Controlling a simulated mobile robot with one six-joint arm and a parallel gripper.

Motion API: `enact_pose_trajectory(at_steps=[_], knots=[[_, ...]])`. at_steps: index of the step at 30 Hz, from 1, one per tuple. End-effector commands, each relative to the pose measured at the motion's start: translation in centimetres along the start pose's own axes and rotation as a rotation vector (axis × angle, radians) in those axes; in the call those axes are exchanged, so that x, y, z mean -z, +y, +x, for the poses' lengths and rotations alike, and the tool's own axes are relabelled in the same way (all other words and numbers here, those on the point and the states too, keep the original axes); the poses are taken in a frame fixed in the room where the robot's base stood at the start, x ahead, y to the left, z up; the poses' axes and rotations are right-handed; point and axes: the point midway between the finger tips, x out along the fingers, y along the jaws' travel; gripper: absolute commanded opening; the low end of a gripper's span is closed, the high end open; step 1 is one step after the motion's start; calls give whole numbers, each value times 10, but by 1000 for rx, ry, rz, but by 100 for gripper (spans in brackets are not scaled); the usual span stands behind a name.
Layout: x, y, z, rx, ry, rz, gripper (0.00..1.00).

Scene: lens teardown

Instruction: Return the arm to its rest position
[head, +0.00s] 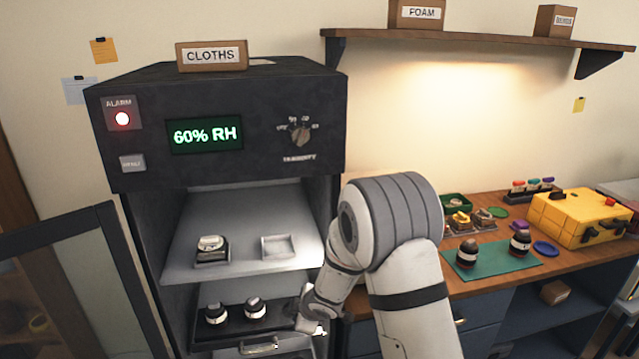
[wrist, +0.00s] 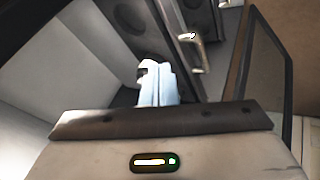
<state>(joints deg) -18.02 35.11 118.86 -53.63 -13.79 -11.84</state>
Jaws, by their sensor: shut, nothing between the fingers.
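My arm reaches down in front of the right side of the dark cabinet (head: 225,77) in the head view. My gripper (head: 316,327) is at the right edge of the cabinet's opening, beside the lower pull-out tray (head: 275,316). In the wrist view my gripper (wrist: 157,84) has its pale fingers together, with nothing seen between them. I cannot tell whether it touches the cabinet or tray.
The cabinet's glass door (head: 75,290) stands open at the left. An upper shelf (head: 190,262) holds a lens and a white dish (head: 278,246). Two lenses stand on the lower tray. At right, a wooden bench (head: 470,285) carries a green mat (head: 495,262) and yellow case (head: 570,220).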

Motion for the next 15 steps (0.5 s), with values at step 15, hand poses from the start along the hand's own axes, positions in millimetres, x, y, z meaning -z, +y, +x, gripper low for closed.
enact_pose_trajectory(at_steps=[15], knots=[[-98,23,-257,-236,-392,763,0]])
